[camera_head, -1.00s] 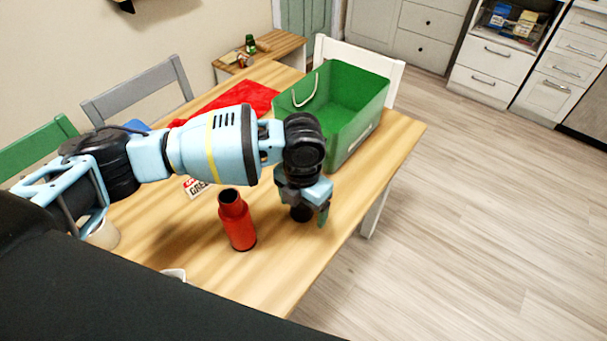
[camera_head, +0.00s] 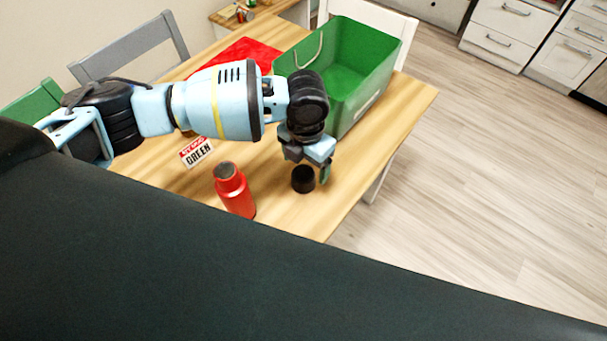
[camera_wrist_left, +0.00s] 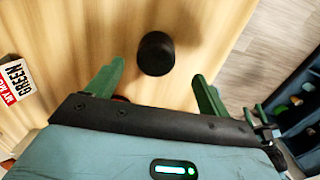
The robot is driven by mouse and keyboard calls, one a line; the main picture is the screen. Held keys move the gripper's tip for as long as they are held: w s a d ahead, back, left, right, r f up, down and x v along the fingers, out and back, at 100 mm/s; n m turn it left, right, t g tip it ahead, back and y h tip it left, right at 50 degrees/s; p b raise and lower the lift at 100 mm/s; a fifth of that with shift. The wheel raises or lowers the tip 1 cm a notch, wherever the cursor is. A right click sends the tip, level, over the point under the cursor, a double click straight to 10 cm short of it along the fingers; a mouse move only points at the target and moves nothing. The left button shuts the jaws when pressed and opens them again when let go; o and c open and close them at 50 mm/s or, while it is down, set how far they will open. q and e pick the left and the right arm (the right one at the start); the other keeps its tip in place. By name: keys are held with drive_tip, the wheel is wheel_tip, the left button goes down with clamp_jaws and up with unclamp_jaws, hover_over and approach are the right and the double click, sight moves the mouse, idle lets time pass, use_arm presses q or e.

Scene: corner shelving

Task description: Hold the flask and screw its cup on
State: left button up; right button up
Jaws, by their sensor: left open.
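The red flask (camera_head: 235,191) stands upright on the wooden table in the head view, with a dark top. The black cup (camera_head: 303,179) stands on the table to the right of the flask, apart from it. My left gripper (camera_head: 312,168) is above and close to the cup, pointing down. In the left wrist view the cup (camera_wrist_left: 156,53) lies ahead of and between the lines of the two green fingers (camera_wrist_left: 158,82), which are spread with nothing between them. Only a small red bit of the flask shows there, behind the gripper.
A green crate (camera_head: 353,103) stands at the table's far right, behind my left gripper. A red cloth (camera_head: 243,54) and a small sign reading GREEN (camera_head: 196,152) lie on the table (camera_head: 398,130). The table's right edge is near the cup.

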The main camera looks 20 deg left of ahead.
sight(303, 173)
use_arm(q)
drive_tip(key=shift+w+a+f, duration=0.1)
drive_tip(key=shift+a+f, duration=0.05)
drive_tip(key=shift+f, duration=1.2)
drive_tip(key=shift+w+a+f, duration=0.1)
drive_tip(key=shift+a+f, duration=0.05)
drive_tip(key=shift+f, duration=1.2)
drive_tip(key=shift+c, duration=0.4)
drive_tip(key=c, duration=1)
